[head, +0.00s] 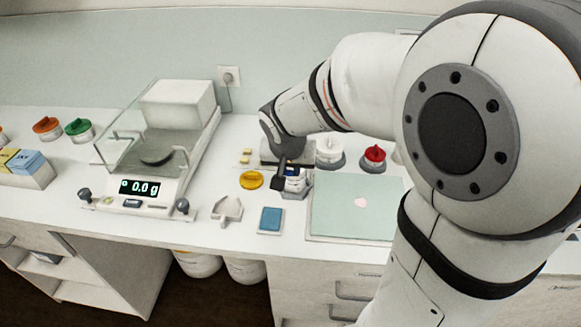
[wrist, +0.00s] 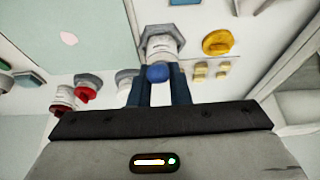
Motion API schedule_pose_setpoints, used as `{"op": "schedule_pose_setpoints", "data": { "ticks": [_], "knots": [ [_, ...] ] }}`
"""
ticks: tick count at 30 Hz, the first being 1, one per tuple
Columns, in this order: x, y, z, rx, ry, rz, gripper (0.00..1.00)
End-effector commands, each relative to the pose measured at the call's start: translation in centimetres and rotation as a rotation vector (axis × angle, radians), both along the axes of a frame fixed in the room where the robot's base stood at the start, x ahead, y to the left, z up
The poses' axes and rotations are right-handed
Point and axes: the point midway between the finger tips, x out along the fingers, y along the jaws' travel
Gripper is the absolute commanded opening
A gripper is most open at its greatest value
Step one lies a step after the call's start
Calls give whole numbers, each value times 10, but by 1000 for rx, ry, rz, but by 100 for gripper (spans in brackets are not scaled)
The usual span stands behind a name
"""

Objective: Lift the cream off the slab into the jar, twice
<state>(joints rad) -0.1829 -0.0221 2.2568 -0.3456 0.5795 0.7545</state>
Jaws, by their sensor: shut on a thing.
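The pale green slab (head: 330,222) lies on the bench at the right, and it also shows in the wrist view (wrist: 95,25). A small pink dab of cream (head: 360,202) is near its middle, seen too in the wrist view (wrist: 68,38). A white jar (wrist: 158,45) sits in a grey holder left of the slab in the head view. My gripper (head: 288,174) is over this jar, fingers down. It is shut on a blue rounded tool handle (wrist: 158,73). The handle's lower end is hidden, so I cannot tell whether it is inside the jar.
A yellow lid (head: 251,180) lies left of the jar. A balance (head: 140,190) reading 0.0 g stands left. A red-lidded jar (head: 375,156) and a white one (head: 329,151) stand behind the slab.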

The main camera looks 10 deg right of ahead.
Motion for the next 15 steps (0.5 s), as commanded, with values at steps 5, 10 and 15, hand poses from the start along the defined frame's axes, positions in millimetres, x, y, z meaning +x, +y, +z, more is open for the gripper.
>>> {"op": "schedule_pose_setpoints", "data": {
  "ticks": [5, 10, 15],
  "knots": [
    [0, 0, 14, 1, -1, 0, 0],
    [0, 0, 27, 1, -1, -1, 0],
    [1, 0, 39, 1, -4, 0, 0]
  ]
}}
